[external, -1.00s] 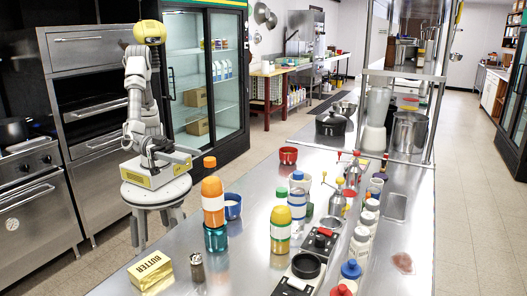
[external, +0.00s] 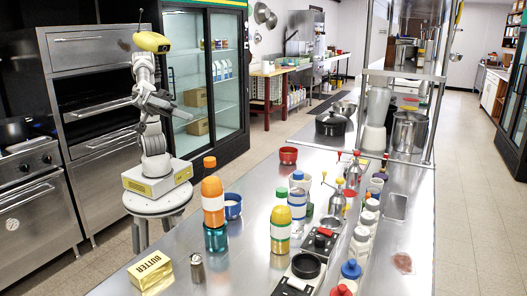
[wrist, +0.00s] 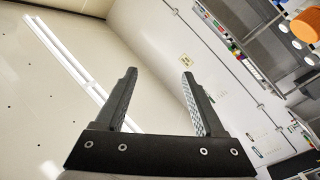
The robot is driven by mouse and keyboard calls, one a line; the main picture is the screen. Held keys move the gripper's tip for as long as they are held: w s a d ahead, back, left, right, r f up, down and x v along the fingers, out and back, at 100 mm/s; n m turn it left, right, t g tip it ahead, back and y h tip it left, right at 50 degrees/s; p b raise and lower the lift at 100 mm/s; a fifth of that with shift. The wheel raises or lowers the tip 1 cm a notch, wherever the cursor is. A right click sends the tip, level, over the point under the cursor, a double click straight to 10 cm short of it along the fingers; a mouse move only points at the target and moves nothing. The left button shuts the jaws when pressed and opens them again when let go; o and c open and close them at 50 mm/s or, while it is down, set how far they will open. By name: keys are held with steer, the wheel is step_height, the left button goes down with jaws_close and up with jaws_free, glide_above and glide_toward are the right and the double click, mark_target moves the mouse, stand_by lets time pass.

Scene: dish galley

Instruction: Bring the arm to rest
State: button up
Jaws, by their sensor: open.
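My gripper (external: 178,108) is raised in front of my arm's column in the external view, held in free air above my base on the round stool-like stand (external: 158,204). In the wrist view, the two dark fingers of my gripper (wrist: 159,74) stand wide apart with nothing between them. The gap shows only the pale wall and ceiling beyond. My arm is folded, with its yellow-topped joint the highest part.
The steel counter (external: 240,262) lies to the right, with an orange-topped bottle (external: 212,195), a blue cup (external: 233,206) and a butter box (external: 151,272) near its left edge. A glass-door fridge (external: 210,85) and an oven (external: 95,105) stand behind.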

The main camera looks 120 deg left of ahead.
steer(key=s+a+r+m+h+p, duration=0.1)
steer(key=s+a+r+m, duration=0.2)
steer(key=r, duration=0.5)
steer(key=s+a+r+m+h+p, duration=0.1)
steer(key=s+a+r+m+p, duration=0.15)
steer(key=a+r, duration=0.5)
steer(key=s+a+f+g+y+p, duration=0.1)
steer(key=s+a+f+g+y, duration=0.2)
steer(key=a+f, duration=0.3)
steer(key=s+a+f+g+y+p, duration=0.25)
steer(key=a+f, duration=0.25)
steer(key=f, duration=0.3)
steer(key=s+a+f+n+g+y+p, duration=0.1)
steer(key=s+a+f+g+y, duration=0.15)
steer(key=s+a+f, duration=0.45)
steer(key=s+a+f+n+g+y+p, duration=0.1)
steer(key=s+a+f+n+g, duration=0.15)
steer(key=s+a+f, duration=0.45)
step_height(320, 180, down, 26)
steer(key=s+d+g+b, duration=0.1)
steer(key=d+b, duration=0.1)
steer(key=b, duration=2.1)
steer(key=shift+s+r+m, duration=0.2)
steer(key=shift+m, duration=0.2)
